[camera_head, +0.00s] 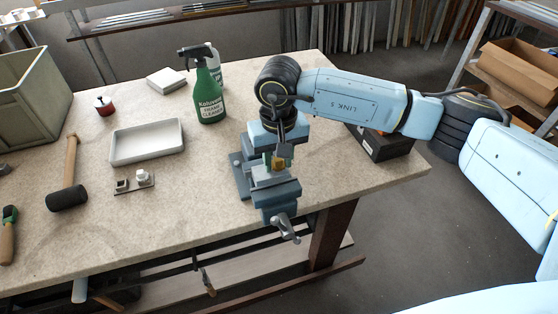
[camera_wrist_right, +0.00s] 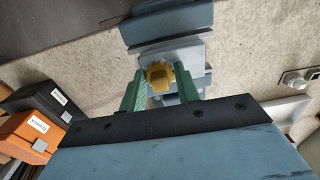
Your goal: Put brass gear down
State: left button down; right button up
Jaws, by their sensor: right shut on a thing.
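The brass gear (camera_wrist_right: 159,75) is held between the green fingertips of my right gripper (camera_wrist_right: 161,88) in the right wrist view. In the head view, the gear shows as a small golden patch (camera_head: 279,163) at my right gripper (camera_head: 274,158), over the blue bench vise (camera_head: 280,190). The vise also shows behind the gear in the wrist view (camera_wrist_right: 172,24). I cannot tell whether the gear touches the vise. The wrist and fingers hide part of the vise. My left gripper is not in view.
An empty white tray (camera_head: 147,141) lies left of the vise, with a small metal fixture (camera_head: 135,182) in front of it. A mallet (camera_head: 67,192) lies farther left. Green spray bottle (camera_head: 209,92) stands behind. A dark box (camera_head: 385,145) is at the right edge.

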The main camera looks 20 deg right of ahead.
jog(key=shift+s+f, duration=0.2)
jog(key=shift+f, duration=0.35)
jog(key=shift+s+f, duration=0.15)
jog(key=shift+f, duration=0.35)
jog(key=o, duration=0.9)
jog(key=shift+o, duration=0.3)
jog(key=shift+a, duration=0.15)
jog(key=shift+r, duration=0.1)
jog(key=shift+w+d+r+p, duration=0.1)
jog(key=shift+d+r+p, duration=0.1)
jog(key=shift+r+p, duration=0.25)
notch_tip(320, 180, up, 13)
jog(key=shift+w+f, duration=0.2)
jog(key=shift+w, duration=0.05)
